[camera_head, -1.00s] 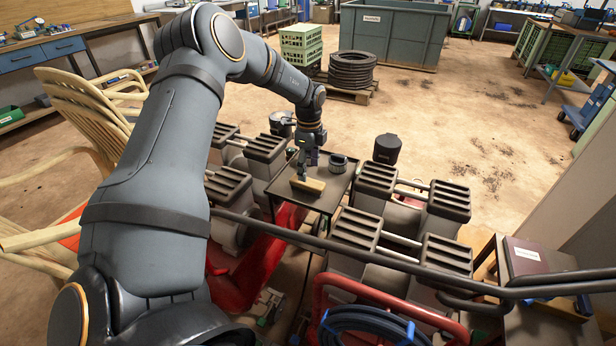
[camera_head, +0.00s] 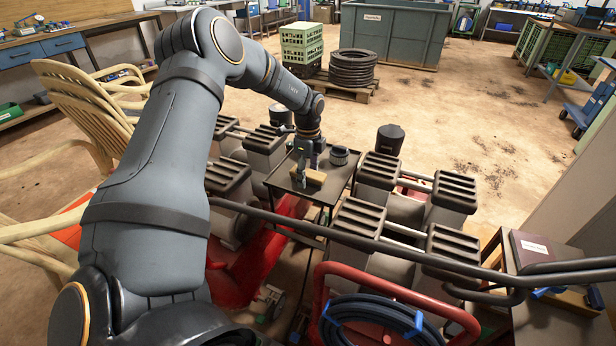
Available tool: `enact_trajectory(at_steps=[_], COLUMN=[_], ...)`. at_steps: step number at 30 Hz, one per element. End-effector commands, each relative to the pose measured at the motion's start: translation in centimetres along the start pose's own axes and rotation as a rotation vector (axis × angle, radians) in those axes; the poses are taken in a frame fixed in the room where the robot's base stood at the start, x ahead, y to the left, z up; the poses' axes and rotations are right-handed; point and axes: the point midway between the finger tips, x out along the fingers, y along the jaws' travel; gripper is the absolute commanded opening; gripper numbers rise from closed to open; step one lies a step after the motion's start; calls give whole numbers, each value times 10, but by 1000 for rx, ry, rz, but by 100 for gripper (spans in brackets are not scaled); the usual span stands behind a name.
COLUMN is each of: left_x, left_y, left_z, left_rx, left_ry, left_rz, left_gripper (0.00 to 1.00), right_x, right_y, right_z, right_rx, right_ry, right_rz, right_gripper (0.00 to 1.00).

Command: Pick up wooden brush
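The wooden brush (camera_head: 313,177), a small tan block, lies on the small dark table (camera_head: 334,186) in the middle of the view. My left gripper (camera_head: 306,177) points down at the brush from above. Its fingers look apart, one at the near left side of the brush and the other towards its far side. They hide part of the brush, and contact is too small to tell. My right gripper is not in view.
A round grey container (camera_head: 340,155) stands on the same table, right of the brush. Ribbed dark blocks (camera_head: 380,170) crowd both sides. A dark rail (camera_head: 400,247) and a coiled blue hose (camera_head: 372,318) lie nearer. A black bin (camera_head: 390,140) stands behind.

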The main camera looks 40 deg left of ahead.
Motion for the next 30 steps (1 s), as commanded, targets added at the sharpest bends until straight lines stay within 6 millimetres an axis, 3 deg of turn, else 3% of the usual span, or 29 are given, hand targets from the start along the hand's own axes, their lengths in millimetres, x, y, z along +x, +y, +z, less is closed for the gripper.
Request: enact_trajectory(at_steps=[2,12,20,26,30], left_x=[0,0,-3,-27,-55], left_y=[0,0,0,-1,0], left_z=[0,0,0,0,0], left_rx=[0,0,0,0,0], left_ry=[0,0,0,1,0], left_rz=[0,0,-1,-4,0], left_gripper=[51,5,5,5,5], right_x=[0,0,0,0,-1], right_y=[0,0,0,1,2], right_z=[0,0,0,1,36], right_rx=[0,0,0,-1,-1], right_ry=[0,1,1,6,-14], right_rz=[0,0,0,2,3], right_gripper=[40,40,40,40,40])
